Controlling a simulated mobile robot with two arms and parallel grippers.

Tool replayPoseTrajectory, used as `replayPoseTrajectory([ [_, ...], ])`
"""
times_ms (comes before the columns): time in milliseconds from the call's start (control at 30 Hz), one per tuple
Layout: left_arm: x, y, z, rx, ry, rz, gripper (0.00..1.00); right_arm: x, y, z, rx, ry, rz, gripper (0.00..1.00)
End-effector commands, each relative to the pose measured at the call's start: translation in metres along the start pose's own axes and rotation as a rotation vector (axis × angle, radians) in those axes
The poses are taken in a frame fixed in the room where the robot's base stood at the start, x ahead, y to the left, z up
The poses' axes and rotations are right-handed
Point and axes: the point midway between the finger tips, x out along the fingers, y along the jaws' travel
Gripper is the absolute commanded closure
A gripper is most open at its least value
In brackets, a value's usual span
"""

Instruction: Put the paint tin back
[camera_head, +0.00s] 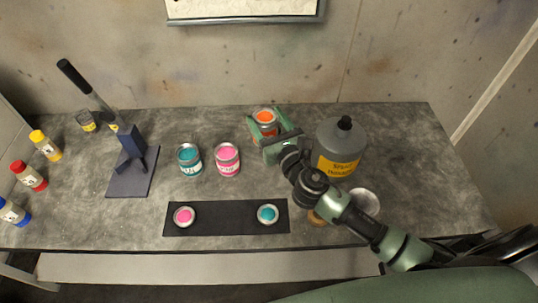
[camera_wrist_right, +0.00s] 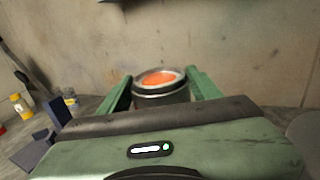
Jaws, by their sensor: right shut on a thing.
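An open paint tin with orange paint (camera_head: 265,117) is at the back of the bench in the head view. My right gripper (camera_head: 268,128) has a green finger on each side of it and is shut on it. In the right wrist view the orange tin (camera_wrist_right: 161,88) stands upright between the two fingers (camera_wrist_right: 161,95). Whether its base touches the bench is hidden. A teal tin (camera_head: 189,159) and a pink tin (camera_head: 228,159) stand to the left of the gripper. My left gripper is not in view.
A grey thinner bottle (camera_head: 341,147) stands close right of my right gripper. A black mat (camera_head: 226,221) in front carries a pink and a teal lid. A dark stand (camera_head: 132,166) and several coloured bottles (camera_head: 29,175) are at left.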

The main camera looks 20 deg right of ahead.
Motion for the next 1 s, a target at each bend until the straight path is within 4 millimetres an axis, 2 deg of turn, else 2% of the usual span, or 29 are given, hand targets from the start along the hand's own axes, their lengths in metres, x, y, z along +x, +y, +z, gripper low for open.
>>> replayPoseTrajectory([
  [33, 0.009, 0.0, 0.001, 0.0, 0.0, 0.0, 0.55, 0.0, 0.0, -0.019, 0.002, 0.001, -0.003, 0.97],
  [100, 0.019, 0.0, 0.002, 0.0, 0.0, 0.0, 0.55, 0.0, 0.0, -0.039, 0.003, 0.0, -0.002, 0.97],
  [200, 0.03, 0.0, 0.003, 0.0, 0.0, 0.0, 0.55, 0.0, 0.0, -0.063, 0.002, -0.001, -0.002, 0.97],
  [300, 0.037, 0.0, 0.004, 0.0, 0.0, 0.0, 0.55, 0.0, 0.0, -0.078, 0.001, -0.002, -0.001, 0.97],
  [500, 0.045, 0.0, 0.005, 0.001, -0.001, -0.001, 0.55, 0.0, 0.0, -0.092, -0.001, -0.003, -0.001, 0.97],
  [733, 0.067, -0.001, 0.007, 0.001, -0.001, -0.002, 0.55, 0.0, 0.0, -0.127, 0.0, -0.003, -0.001, 0.97],
  [1000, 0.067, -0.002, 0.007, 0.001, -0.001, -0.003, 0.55, 0.001, 0.0, -0.129, 0.0, -0.005, 0.0, 0.97],
])
